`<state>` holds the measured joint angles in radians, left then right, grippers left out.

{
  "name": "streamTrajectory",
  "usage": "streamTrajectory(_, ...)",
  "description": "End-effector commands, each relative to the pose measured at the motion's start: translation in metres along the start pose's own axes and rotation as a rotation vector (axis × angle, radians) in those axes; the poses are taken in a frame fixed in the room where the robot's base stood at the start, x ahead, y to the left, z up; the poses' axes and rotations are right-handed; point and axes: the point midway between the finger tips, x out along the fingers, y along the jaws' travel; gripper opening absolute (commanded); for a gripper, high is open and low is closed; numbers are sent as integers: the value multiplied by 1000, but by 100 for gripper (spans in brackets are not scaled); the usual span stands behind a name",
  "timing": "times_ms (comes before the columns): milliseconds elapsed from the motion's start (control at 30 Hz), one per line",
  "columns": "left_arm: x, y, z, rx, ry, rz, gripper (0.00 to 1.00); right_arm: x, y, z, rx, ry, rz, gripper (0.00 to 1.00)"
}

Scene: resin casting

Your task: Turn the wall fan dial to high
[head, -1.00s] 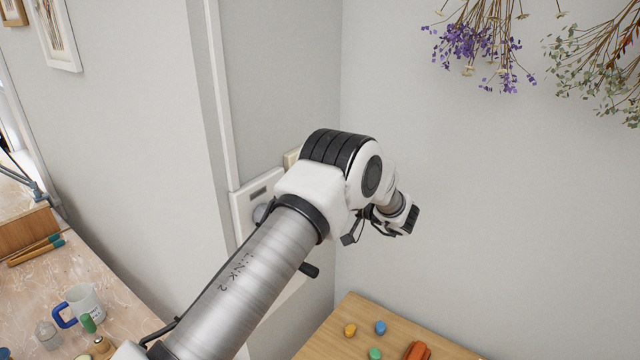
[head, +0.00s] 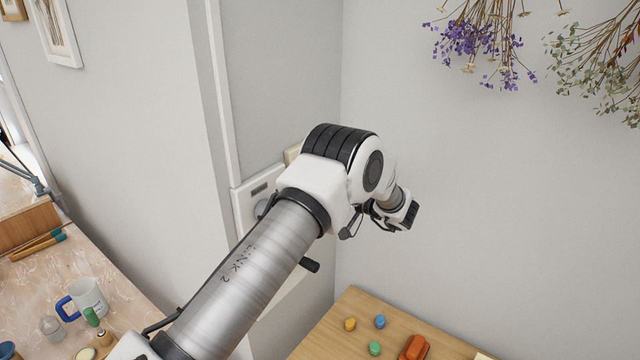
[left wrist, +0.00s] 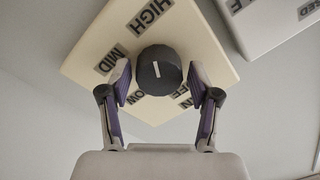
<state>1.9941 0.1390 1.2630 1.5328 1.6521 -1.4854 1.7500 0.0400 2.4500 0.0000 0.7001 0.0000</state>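The dial (left wrist: 160,71) is a dark round knob with a short white line, on a cream plate (left wrist: 95,48) in the left wrist view. The plate reads HIGH above the knob and MID to its left. LOW and OFF below it are partly covered. The white line runs nearly up and down in the picture; I cannot tell which end is the pointer. My left gripper (left wrist: 160,76) is open, its fingers on either side of the dial with a small gap each side. In the head view my left arm hides the dial. My right gripper is not in view.
A second, white plate (left wrist: 262,22) with labels is beside the cream one. In the head view a white wall panel (head: 243,206) stands left of my arm. A wooden table (head: 352,310) with small coloured items is below right; a workbench (head: 110,275) with a mug (head: 88,296) is at left.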

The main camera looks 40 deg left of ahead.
Motion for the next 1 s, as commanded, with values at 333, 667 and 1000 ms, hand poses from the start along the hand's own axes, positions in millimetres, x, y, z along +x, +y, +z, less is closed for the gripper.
streamTrajectory(333, -3, 1, 2, 4, -1, 1, 73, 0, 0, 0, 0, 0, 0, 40)
streamTrajectory(667, -70, 2, 2, 2, 2, 3, 73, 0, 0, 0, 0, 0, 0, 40)
streamTrajectory(1000, -119, 2, 2, 3, -3, 1, 73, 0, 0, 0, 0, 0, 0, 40)
